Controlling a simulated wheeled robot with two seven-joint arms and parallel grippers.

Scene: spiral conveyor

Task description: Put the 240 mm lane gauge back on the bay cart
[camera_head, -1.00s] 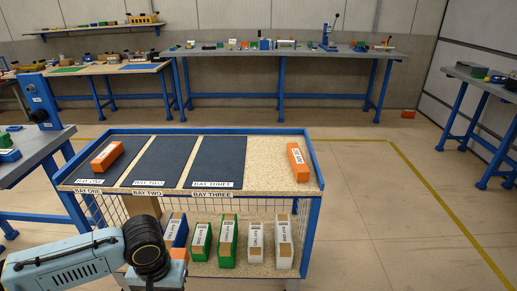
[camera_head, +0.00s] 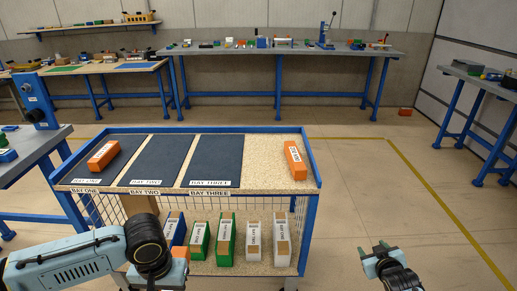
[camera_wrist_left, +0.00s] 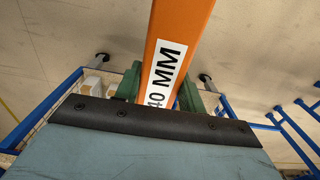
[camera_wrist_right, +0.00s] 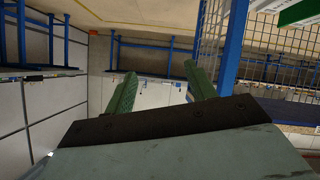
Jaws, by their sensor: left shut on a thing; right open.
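The bay cart (camera_head: 250,188) stands in front of me, with dark mats marked BAY ONE, BAY TWO and BAY THREE on its top. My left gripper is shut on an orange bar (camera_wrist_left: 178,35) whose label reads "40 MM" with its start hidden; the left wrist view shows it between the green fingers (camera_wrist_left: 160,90). In the head view the left hand is hidden behind my forearm at the cart's lower front; a bit of orange (camera_head: 180,253) shows there. My right gripper (camera_head: 380,248) is open and empty, right of the cart; its spread fingers also show in the right wrist view (camera_wrist_right: 160,92).
One orange block (camera_head: 103,155) lies on the BAY ONE mat, another (camera_head: 295,160) at the top's bare right end. BAY TWO (camera_head: 155,160) and BAY THREE (camera_head: 215,160) mats are empty. Several labelled blocks (camera_head: 226,235) stand on the lower shelf. A grey bench (camera_head: 35,150) stands left.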

